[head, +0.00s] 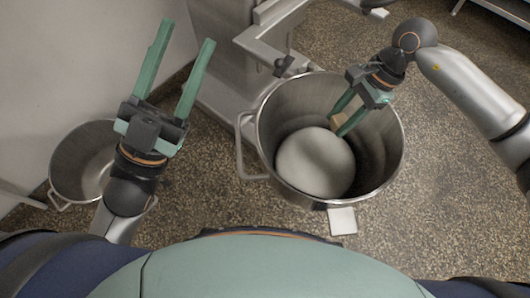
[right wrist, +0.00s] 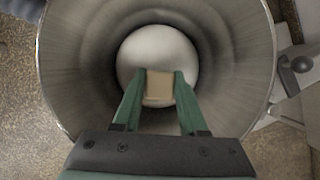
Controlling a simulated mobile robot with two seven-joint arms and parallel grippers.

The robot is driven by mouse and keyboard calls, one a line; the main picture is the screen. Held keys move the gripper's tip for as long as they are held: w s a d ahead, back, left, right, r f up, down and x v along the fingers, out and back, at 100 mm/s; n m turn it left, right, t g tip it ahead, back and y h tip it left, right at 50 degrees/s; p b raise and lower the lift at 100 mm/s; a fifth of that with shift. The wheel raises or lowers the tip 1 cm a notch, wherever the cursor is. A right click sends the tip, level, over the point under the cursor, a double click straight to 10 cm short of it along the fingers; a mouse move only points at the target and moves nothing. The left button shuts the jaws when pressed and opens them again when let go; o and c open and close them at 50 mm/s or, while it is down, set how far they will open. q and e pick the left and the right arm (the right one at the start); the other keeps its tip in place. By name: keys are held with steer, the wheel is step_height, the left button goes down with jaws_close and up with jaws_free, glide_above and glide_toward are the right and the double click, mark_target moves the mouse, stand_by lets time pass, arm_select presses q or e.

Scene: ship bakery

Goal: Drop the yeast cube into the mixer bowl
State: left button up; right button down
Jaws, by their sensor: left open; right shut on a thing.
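The yeast cube is a small tan block (right wrist: 158,88), held between the fingertips of my right gripper (right wrist: 159,82) in the right wrist view. In the head view my right gripper (head: 345,120) is over the large steel mixer bowl (head: 262,147), inside its rim outline, with the yeast cube (head: 338,119) partly hidden by the fingers. A pale rounded mass (head: 312,163) lies at the bottom of the bowl, below the cube. The mixer bowl's wall also shows in the right wrist view (right wrist: 70,70). My left gripper (head: 185,50) is open and empty, left of the bowl.
The grey mixer body (head: 230,75) stands behind the bowl. A second, empty steel pot (head: 70,165) sits on the speckled floor at left. A small white square (head: 342,221) is at the bowl's front edge. Speckled floor is open at right.

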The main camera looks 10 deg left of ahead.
steer(key=shift+c, duration=1.8)
jaws_free()
arm_select(q)
steer(key=w+f+n+g+y+p, duration=0.1)
steer(key=w+f+n+y, duration=0.1)
steer(key=f, duration=0.3)
steer(key=w+a+f+n+g+y+p, duration=0.1)
steer(key=w+f+n+y, duration=0.2)
steer(key=f+y, duration=0.1)
steer(key=shift+w+f+g+y, duration=0.2)
steer(key=shift+f+g+y, duration=0.15)
steer(key=shift+f, duration=0.55)
arm_select(e)
steer(key=v, duration=1.2)
steer(key=shift+r, duration=0.2)
arm_select(q)
steer(key=shift+a, duration=0.1)
arm_select(e)
steer(key=shift+d, duration=0.1)
